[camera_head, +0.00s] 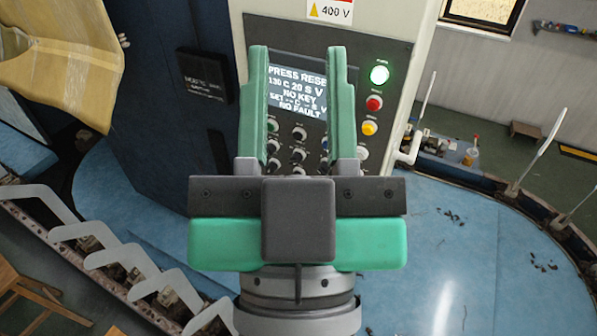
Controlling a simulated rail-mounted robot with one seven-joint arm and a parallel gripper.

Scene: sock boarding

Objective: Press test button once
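The control panel (400,62) is a dark plate on the front of a pale machine cabinet, and no label naming a test button is readable on it. Several dark knobs or buttons (299,134) sit below the screen (297,88). My gripper (298,56) is in front of the panel with its green fingers apart and nothing between them. It hides parts of the screen's edges and the lower panel.
The screen text includes "NO KEY" and "NO FAULT". A 400 V sign (330,11) is above the panel. A dark blue cabinet door (165,95) stands to the left. Pale sock-boarding forms (165,283) line the lower left.

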